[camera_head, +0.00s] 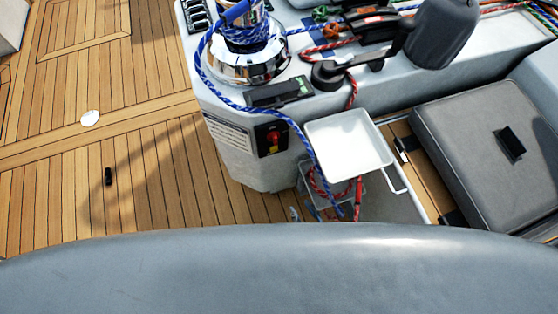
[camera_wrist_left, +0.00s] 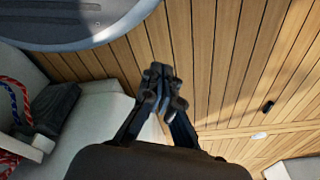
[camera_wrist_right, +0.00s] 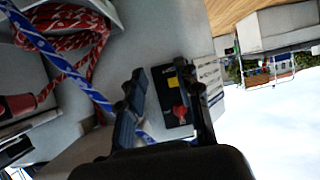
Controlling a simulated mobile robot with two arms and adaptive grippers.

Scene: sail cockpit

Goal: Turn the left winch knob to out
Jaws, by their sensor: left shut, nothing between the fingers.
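A red knob (camera_head: 272,138) sits on a small black panel with a yellow mark, on the side of the white cockpit console below the chrome winch (camera_head: 245,55). The knob also shows in the right wrist view (camera_wrist_right: 180,111), between the fingers in the picture. My right gripper (camera_wrist_right: 163,90) is open and faces the panel; the fingers look apart from the knob. My left gripper (camera_wrist_left: 163,85) is shut and empty over the wooden deck. The knob's exact pointing direction is too small to read.
A blue rope (camera_head: 203,65) hangs from the winch across the console. A white tray (camera_head: 387,185) stands right of the panel, with red rope (camera_wrist_right: 75,22) hanging nearby. A grey cushion (camera_head: 470,170) lies at the right. The wooden deck (camera_head: 150,190) at left is mostly clear.

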